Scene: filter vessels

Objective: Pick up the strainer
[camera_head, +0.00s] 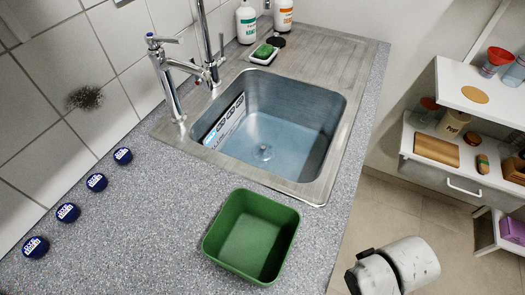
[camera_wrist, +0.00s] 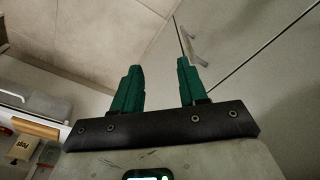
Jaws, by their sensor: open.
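I cannot identify a strainer with certainty. In the head view only part of my arm shows at the bottom right; the fingers are hidden.
A steel sink (camera_head: 330,118) with a tap (camera_head: 172,85) is set in the speckled counter. A green square bin (camera_head: 250,237) stands in front of it. Several blue-lidded round items (camera_head: 97,182) line the wall. White shelves (camera_head: 460,155) hold small goods at right.

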